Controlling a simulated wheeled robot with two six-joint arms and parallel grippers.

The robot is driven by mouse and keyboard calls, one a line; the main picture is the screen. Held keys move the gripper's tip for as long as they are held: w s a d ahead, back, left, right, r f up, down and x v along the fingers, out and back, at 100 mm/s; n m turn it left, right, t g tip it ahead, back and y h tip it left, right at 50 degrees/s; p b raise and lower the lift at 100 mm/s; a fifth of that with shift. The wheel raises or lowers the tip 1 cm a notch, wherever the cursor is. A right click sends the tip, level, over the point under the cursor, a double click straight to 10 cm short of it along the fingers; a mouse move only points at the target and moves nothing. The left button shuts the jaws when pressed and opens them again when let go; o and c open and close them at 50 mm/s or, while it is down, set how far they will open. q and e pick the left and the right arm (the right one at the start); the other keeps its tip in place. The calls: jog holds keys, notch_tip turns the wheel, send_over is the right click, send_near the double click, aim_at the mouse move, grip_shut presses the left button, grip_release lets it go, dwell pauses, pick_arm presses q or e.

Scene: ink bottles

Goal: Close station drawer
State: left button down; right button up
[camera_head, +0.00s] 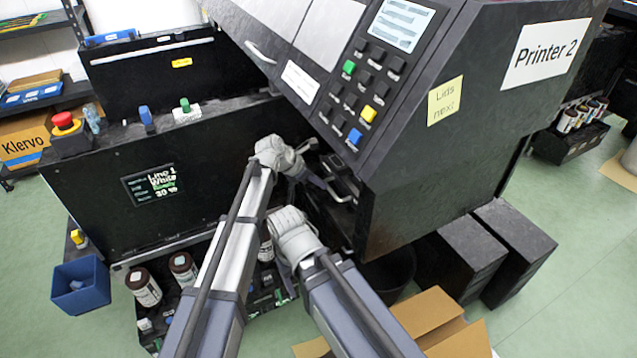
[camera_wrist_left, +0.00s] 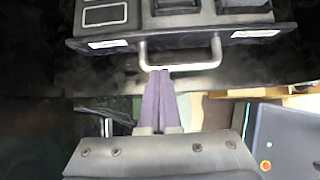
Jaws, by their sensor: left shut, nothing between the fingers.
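The station drawer (camera_wrist_left: 190,42) shows in the left wrist view with dark compartments, two white labels and a U-shaped metal handle (camera_wrist_left: 216,50). It stands out from the dark station. My left gripper (camera_wrist_left: 163,72) has its fingers together, with nothing between them, and their tips are at the handle's left corner; I cannot tell if they touch. In the head view, the left gripper (camera_head: 318,180) is near the handle (camera_head: 342,197) under the sloped control panel; the arm partly hides the drawer. My right arm ends just below, its gripper hidden.
The Printer 2 housing (camera_head: 470,130) with its keypad panel overhangs the drawer on the right. A black cabinet (camera_head: 100,190) with a red button stands on the left. A cardboard box (camera_head: 440,318) lies open on the floor near my right arm.

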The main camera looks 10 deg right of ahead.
pick_arm(q)
jog(key=shift+d, duration=0.15)
jog(key=a+f+p+v, duration=0.1)
jog(key=a+p+v, duration=0.1)
jog(key=p+v, duration=0.6)
jog(key=shift+s+p+v, duration=0.25)
jog(key=shift+p+v, duration=0.15)
jog(key=shift+v, duration=2.05)
jog(key=shift+a+f, duration=0.2)
jog(key=shift+f, duration=0.05)
jog(key=s+a+f+m+g+y, duration=0.15)
jog(key=s+a+m+y, duration=0.25)
jog(key=s+a+m, duration=0.75)
jog(key=s+a+f+m+y, duration=0.3)
jog(key=s+a+m, duration=0.7)
jog(key=a, duration=0.2)
jog(key=s+d+m+y, duration=0.2)
jog(key=s+d+m, duration=0.25)
jog(key=d, duration=0.65)
notch_tip(320, 180, up, 12)
jog(key=n+p, duration=0.1)
jog(key=p, duration=1.1)
jog(key=shift+s+g, duration=0.25)
jog(key=shift+g, duration=0.2)
